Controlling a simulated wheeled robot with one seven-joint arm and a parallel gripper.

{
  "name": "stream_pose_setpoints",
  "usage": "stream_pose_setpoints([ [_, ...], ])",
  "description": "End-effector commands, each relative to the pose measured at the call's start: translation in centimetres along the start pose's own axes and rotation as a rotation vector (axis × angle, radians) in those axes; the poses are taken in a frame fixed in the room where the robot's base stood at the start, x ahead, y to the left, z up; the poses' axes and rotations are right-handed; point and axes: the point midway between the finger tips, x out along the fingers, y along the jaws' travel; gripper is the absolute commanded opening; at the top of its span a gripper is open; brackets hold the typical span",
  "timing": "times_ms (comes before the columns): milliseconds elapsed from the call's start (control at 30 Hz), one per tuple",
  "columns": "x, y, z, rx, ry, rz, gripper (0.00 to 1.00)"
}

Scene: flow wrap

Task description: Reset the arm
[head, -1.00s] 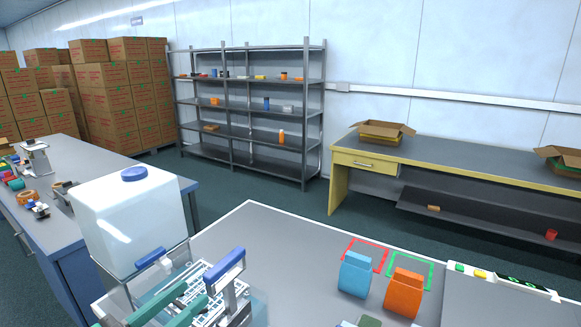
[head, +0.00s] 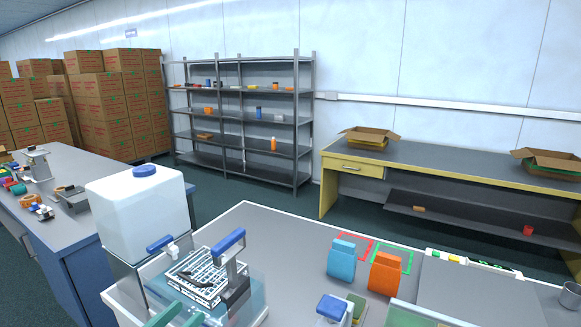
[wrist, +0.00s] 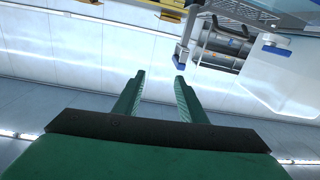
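My green gripper (wrist: 158,82) shows in the wrist view with its two fingers apart and nothing between them. In the head view only its green finger parts (head: 178,314) show at the bottom edge, in front of the clear sink-like basin. In the wrist view the blue-handled tap part (wrist: 181,50) and a metal cylinder (wrist: 222,48) lie beyond the fingertips, apart from them.
A white tank (head: 138,215) with a blue cap stands left of the basin's wire rack (head: 197,275). A blue pouch (head: 342,260) and an orange pouch (head: 385,274) stand near red and green outlines on the grey table (head: 265,240). Shelving (head: 240,120) stands behind.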

Motion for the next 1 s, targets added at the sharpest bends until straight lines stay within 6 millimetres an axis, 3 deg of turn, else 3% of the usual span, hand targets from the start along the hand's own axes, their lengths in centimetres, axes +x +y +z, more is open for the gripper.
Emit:
stream_pose_setpoints([
  [367, 2.3, 0.1, 6.6, -0.152, -0.005, -0.111, 0.38],
  [667, 3.2, 1.9, 16.8, -0.306, -0.043, -0.289, 0.38],
  [1000, 0.4, 6.7, 27.1, -0.359, -0.112, -0.478, 0.38],
])
